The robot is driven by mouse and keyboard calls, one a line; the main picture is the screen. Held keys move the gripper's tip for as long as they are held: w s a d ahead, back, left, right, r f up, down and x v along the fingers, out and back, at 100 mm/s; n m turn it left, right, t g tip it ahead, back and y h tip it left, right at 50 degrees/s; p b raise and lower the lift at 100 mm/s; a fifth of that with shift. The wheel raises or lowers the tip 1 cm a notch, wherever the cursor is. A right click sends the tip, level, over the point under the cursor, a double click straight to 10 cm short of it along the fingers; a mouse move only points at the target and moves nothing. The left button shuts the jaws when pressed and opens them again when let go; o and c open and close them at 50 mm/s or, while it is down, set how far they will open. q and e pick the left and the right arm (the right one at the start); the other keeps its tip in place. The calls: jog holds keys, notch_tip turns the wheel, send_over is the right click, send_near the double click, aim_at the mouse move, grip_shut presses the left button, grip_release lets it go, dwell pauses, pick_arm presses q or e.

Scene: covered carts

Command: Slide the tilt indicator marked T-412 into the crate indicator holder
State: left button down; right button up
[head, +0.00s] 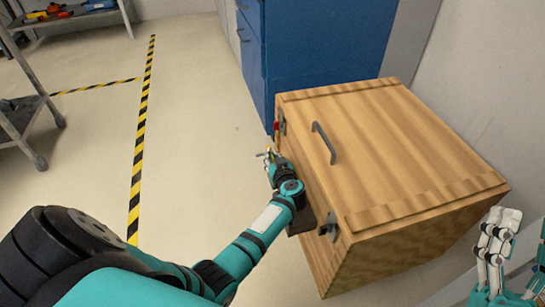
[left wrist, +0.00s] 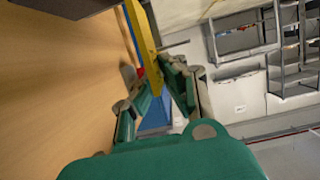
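The wooden crate (head: 400,140) stands at the right with its lid on. My left gripper (head: 268,156) is low beside its near-left wall. In the left wrist view my left gripper (left wrist: 157,85) is closed around a thin yellow piece (left wrist: 143,45), apparently the tilt indicator; no marking is legible. A dark block (head: 300,222) on the crate wall, perhaps the indicator holder, is partly hidden by my arm. It seems to show at the top left of the left wrist view (left wrist: 65,7). My right gripper (head: 497,232) is beside the crate at the right edge.
The lid has a dark handle (head: 324,143), and a metal latch (head: 330,228) sits at the crate's near corner. A blue cabinet (head: 320,50) stands close behind. A grey shelf cart (head: 70,18) is at the far left. The striped floor between is clear.

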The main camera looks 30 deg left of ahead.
pick_arm(q)
jog(key=shift+f, duration=0.4)
pick_arm(e)
jog(key=shift+s+r+t+y, duration=0.4)
jog(key=shift+s+r, duration=0.15)
jog(key=shift+r, duration=0.05)
pick_arm(q)
jog(key=shift+f, duration=0.1)
pick_arm(e)
jog(key=shift+s+r, duration=0.1)
jog(key=shift+s, duration=0.1)
